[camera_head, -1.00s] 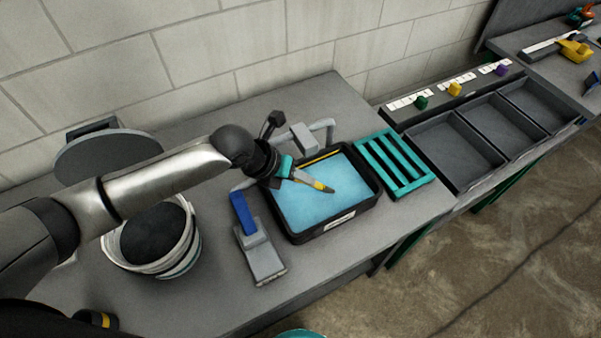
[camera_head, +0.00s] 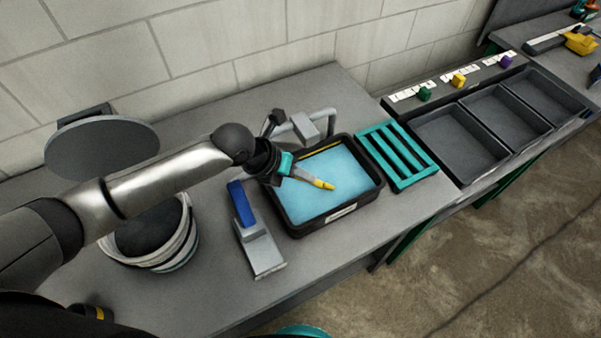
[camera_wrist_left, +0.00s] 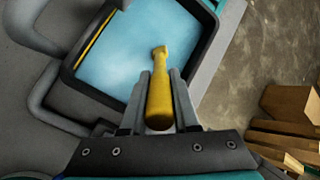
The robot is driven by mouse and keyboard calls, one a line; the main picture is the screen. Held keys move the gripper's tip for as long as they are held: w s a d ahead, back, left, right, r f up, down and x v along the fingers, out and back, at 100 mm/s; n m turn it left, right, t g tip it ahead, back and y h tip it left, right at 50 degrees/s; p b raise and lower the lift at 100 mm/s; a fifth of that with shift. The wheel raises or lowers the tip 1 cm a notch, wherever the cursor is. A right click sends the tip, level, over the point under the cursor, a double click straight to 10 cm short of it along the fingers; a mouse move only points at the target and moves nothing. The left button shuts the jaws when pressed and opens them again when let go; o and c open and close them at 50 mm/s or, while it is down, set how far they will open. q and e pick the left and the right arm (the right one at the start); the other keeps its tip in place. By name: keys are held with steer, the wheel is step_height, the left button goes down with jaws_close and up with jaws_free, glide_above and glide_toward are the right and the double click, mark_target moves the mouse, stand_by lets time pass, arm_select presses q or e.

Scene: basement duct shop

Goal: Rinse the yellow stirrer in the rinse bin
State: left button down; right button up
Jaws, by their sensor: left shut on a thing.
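The rinse bin (camera_head: 366,207) is a black tray of light blue liquid with a pale label on its front wall. My left gripper (camera_head: 311,181) is over the bin's left part, pointing right and down. It is shut on the yellow stirrer (camera_head: 325,185), whose yellow end shows past the fingertips above the blue surface. In the left wrist view the stirrer (camera_wrist_left: 160,98) lies between the two fingers and its far end is over the liquid. I cannot tell whether it touches the liquid. My right gripper is not in view.
A teal slatted rack (camera_head: 397,157) stands right of the bin. A grey tool with a blue handle (camera_head: 242,204) is at its left front. A bucket (camera_head: 185,240) stands below my arm. Grey trays (camera_head: 461,145) are further right. The bench front is clear.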

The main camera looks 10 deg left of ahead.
arm_select(q)
steer(key=shift+a+f+b, duration=0.1)
steer(key=shift+f+b, duration=0.4)
steer(key=shift+f, duration=0.15)
stand_by(1.3)
steer(key=shift+r, duration=0.1)
step_height(320, 180, up, 7)
steer(key=p, duration=0.6)
steer(key=shift+r, duration=0.1)
stand_by(0.4)
